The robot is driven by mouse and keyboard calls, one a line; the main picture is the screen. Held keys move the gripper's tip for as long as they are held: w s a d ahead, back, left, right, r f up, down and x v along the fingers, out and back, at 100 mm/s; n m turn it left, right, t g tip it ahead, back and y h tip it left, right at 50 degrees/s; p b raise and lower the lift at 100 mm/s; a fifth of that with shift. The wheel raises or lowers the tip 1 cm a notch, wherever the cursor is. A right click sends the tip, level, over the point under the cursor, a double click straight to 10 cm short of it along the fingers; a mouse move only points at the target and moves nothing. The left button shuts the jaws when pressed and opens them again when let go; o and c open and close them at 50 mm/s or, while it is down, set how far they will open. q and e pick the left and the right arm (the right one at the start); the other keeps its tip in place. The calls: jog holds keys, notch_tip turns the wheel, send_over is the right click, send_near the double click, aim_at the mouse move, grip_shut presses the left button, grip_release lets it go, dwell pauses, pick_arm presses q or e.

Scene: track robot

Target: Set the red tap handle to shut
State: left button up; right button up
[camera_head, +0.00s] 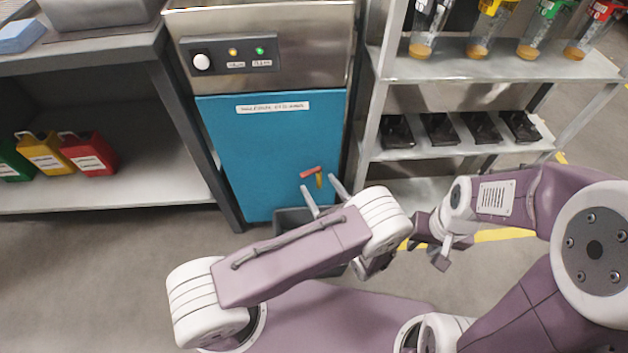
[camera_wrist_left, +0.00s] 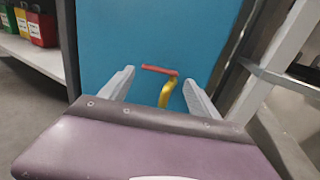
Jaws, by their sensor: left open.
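The red tap handle (camera_head: 311,172) sits on the lower right of a blue cabinet front (camera_head: 265,140), above a yellow spout (camera_head: 319,181). In the left wrist view the red handle (camera_wrist_left: 159,70) lies nearly level across the top of the yellow spout (camera_wrist_left: 167,92). My left gripper (camera_head: 321,194) is open, with one finger on each side of the tap; it also shows in the left wrist view (camera_wrist_left: 158,86). I cannot tell whether a finger touches the handle. My right gripper (camera_head: 428,246) is to the right, away from the tap, its jaws unclear.
A dark bin (camera_head: 291,218) stands below the tap, partly hidden by my left arm. A metal rack (camera_head: 450,140) with black trays and bottles stands at the right. A shelf (camera_head: 150,180) at the left holds red, yellow and green containers.

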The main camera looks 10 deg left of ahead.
aim_at(312, 174)
pick_arm(q)
jog(key=b+x, duration=0.1)
jog(key=x, duration=0.3)
jog(key=c, duration=1.1)
jog(key=shift+a+r+p, duration=0.15)
jog(key=shift+r+p, duration=0.05)
jog(key=shift+p, duration=0.15)
jog(key=m+t+h+p, duration=0.1)
jog(key=h+p, duration=0.1)
jog(key=a+m+t+h+p, duration=0.1)
jog(key=m+h+p, duration=0.1)
jog(key=shift+w+r, duration=0.1)
jog(key=shift+r, duration=0.1)
jog(key=shift+w+a+f+m+t+h+p, duration=0.15)
jog(key=shift+m+t+h+p, duration=0.2)
jog(key=shift+h, duration=0.25)
jog(key=shift+d+f+m+t+h+p, duration=0.1)
jog(key=shift+f+m+t+h, duration=0.15)
jog(key=shift+m+h, duration=0.3)
pick_arm(e)
notch_tip(312, 174, up, 4)
jog(key=shift+f, duration=0.1)
